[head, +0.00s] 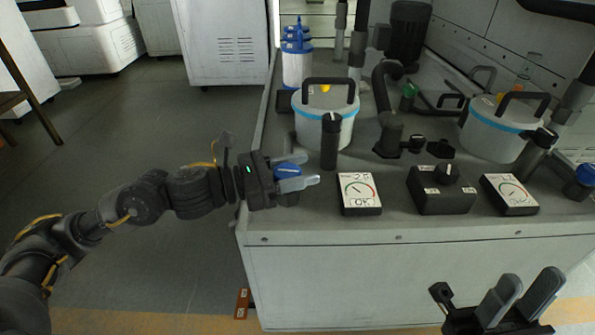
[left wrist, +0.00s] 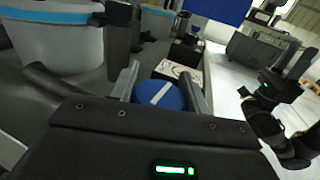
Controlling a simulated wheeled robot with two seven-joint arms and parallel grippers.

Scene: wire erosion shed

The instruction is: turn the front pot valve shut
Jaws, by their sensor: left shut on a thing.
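A round blue valve knob (head: 287,170) with a white stripe sits at the front left of the grey bench, near a grey pot (head: 322,122) with a blue band and black handle. My left gripper (head: 298,172) reaches in from the left and is shut on the knob, one finger on each side. In the left wrist view the knob (left wrist: 158,96) shows between the two fingers, its white stripe running diagonally. The pot (left wrist: 60,45) stands behind it at the left. My right gripper (head: 522,296) is open and empty in front of the bench.
A gauge (head: 360,194), a black switch box (head: 441,190) and a second gauge (head: 510,194) lie along the front. A black upright cylinder (head: 330,141) stands close behind the knob. A second pot (head: 495,131) and second blue knob (head: 583,178) are at the right.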

